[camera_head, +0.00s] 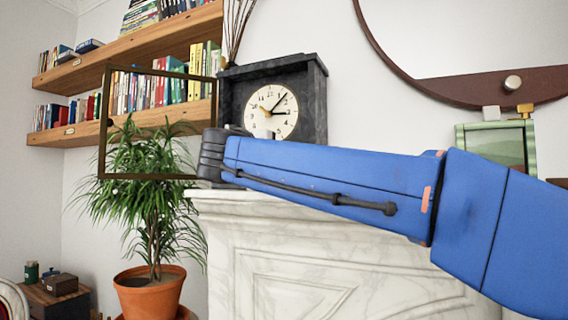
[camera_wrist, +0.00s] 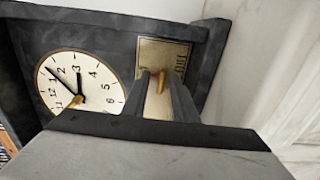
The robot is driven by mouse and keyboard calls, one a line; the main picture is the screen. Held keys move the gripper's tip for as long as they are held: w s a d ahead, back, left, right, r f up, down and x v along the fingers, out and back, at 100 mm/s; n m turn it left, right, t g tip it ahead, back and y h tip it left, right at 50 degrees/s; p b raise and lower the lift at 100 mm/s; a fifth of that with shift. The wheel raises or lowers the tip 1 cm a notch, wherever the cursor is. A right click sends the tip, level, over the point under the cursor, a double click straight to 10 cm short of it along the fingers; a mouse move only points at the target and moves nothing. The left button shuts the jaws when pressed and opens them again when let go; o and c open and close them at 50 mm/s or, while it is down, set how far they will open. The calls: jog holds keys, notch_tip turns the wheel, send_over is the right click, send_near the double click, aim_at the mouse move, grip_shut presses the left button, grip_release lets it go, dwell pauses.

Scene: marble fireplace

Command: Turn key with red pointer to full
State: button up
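The black clock (camera_head: 318,100) stands on the mantel with its white dial (camera_head: 272,111) facing out. In the wrist view the dial (camera_wrist: 78,82) appears rotated, beside a brass plate (camera_wrist: 176,52) with dark lettering near its right edge. A small red pointer (camera_wrist: 153,74) shows on the plate by a gold key (camera_wrist: 161,83). My gripper (camera_wrist: 160,80) reaches toward the plate; its two dark fingers are apart, one on each side of the key. Whether they touch it is unclear. In the head view my arm hides the key, plate and fingers.
The clock's glazed door (camera_head: 104,120) hangs open to the left. The white marble mantel (camera_head: 330,230) lies below my arm. A potted plant (camera_head: 150,295) stands at left below wooden shelves (camera_head: 120,55) of books. A round mirror (camera_head: 440,82) and a framed picture (camera_head: 528,140) are at right.

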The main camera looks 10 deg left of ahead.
grip_shut()
